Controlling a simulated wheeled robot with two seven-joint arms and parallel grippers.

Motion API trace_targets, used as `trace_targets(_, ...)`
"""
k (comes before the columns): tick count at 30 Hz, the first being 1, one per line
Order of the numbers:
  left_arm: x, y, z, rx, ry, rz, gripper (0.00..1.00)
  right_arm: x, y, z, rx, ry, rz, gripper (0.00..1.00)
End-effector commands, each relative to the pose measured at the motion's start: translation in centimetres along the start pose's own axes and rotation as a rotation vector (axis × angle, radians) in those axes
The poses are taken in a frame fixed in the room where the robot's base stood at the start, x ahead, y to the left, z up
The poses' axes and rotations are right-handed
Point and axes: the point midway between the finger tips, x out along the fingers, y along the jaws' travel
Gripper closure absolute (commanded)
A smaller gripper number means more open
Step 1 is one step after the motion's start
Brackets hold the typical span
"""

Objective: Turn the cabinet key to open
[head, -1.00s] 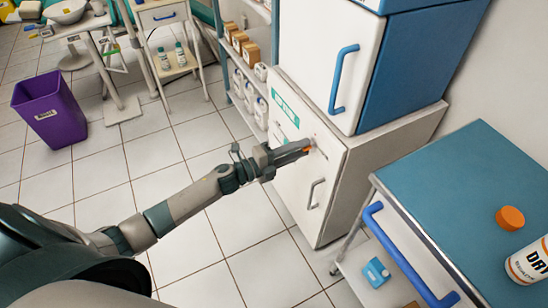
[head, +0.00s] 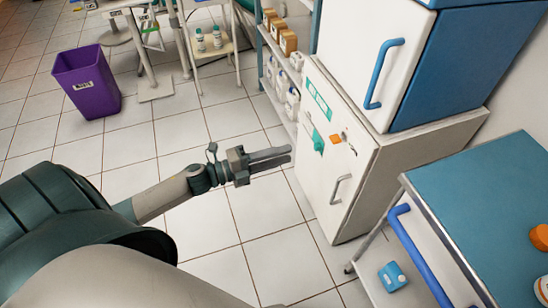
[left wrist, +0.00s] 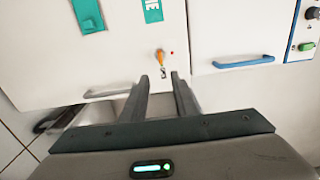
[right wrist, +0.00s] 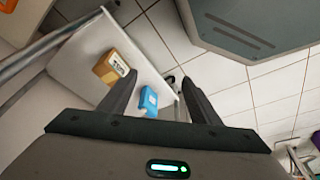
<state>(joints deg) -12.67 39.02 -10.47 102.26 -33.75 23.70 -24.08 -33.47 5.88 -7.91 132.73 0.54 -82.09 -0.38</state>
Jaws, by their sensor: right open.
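The white cabinet (head: 325,170) stands below a blue-and-white unit, and its door looks closed. An orange key (head: 335,138) is at the upper part of the door, near the dark lock spot. It also shows in the left wrist view (left wrist: 159,57), upright, just beyond my fingertips. The grey door handle (head: 341,188) is below it. My left gripper (head: 290,154) is open and empty, apart from the key and in front of the door. The left wrist view shows its two fingers (left wrist: 159,78) spread. My right gripper (right wrist: 158,78) is open and empty above a cart, outside the head view.
A teal-topped cart (head: 480,205) with a blue rail (head: 425,262) stands right of the cabinet. A blue container (head: 392,277) is on its lower shelf. A shelf rack with boxes (head: 287,40) is beside the cabinet. A purple bin (head: 87,80) stands left. Tiled floor is clear between.

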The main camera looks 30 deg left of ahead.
Motion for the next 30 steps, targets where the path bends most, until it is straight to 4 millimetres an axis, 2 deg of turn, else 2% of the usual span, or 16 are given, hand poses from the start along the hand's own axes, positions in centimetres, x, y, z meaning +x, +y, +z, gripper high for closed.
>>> trace_targets(3,-1.1,0.1,0.0,-0.001,0.0,0.001,0.73,0.1,-0.2,-0.2,-0.003,0.008,-0.004,0.43)
trace_targets(7,-1.7,0.0,0.0,-0.001,0.0,0.001,0.73,0.2,-0.3,-0.2,-0.004,0.01,-0.006,0.43)
trace_targets(25,-1.8,0.0,0.0,-0.002,-0.001,0.001,0.73,0.3,0.1,-0.3,-0.003,0.011,0.002,0.43)
trace_targets(30,-1.8,0.8,0.4,-0.06,-0.044,0.011,0.73,1.0,0.0,-0.6,-0.003,0.015,0.0,0.43)
